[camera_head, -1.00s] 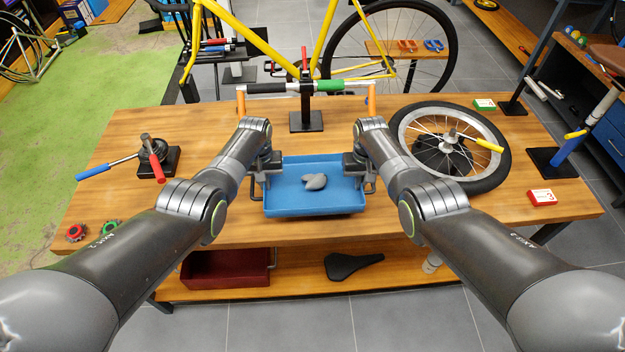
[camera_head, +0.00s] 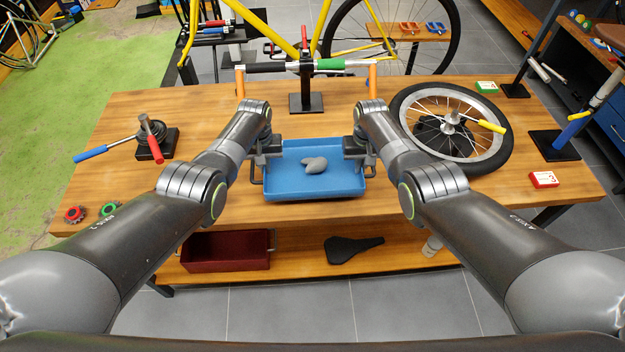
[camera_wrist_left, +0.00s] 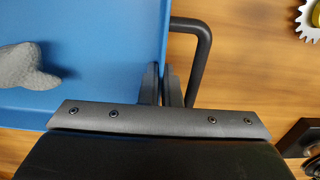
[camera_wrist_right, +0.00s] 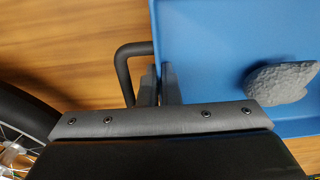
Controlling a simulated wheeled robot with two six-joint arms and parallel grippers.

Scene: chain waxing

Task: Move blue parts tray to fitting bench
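The blue parts tray (camera_head: 315,187) is over the front middle of the wooden bench (camera_head: 110,200), level, with grey lumpy parts (camera_head: 315,164) inside. I cannot tell whether it touches the bench top. My left gripper (camera_head: 264,160) is at the tray's left side. In the left wrist view its fingers (camera_wrist_left: 161,88) pinch the tray's side wall beside the black loop handle (camera_wrist_left: 205,60). My right gripper (camera_head: 360,158) is at the right side. In the right wrist view its fingers (camera_wrist_right: 157,88) pinch the opposite wall beside the other handle (camera_wrist_right: 124,70).
A spoked wheel (camera_head: 400,150) lies right of the tray. A handlebar stand (camera_head: 306,100) is behind it, with a yellow bike frame beyond. A tool with red and blue handles (camera_head: 150,140) is at left. A dark red bin (camera_head: 225,250) and saddle (camera_head: 352,248) sit on the lower shelf.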

